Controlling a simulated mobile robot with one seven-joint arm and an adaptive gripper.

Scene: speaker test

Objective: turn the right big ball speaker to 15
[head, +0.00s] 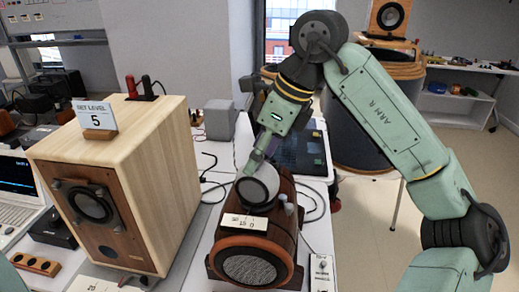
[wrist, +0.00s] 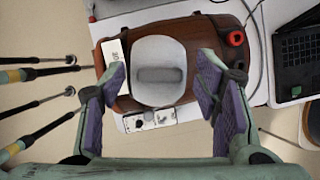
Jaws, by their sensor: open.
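The right speaker (head: 285,215) is a dark wooden barrel with a grey mesh front, lying on the white table. A big pale ball-like knob (head: 257,186) sits on its top. In the wrist view the knob (wrist: 160,48) shows a darker grey bar across its face. My gripper (head: 262,160) reaches down to the knob from above.
A large wooden box speaker (head: 170,150) stands left, with a card (head: 95,116) reading "SET LEVEL 5" on top. A dark laptop (head: 300,152) lies behind the right speaker. A small white box with a dial (head: 321,268) sits beside it. Cables run across the table.

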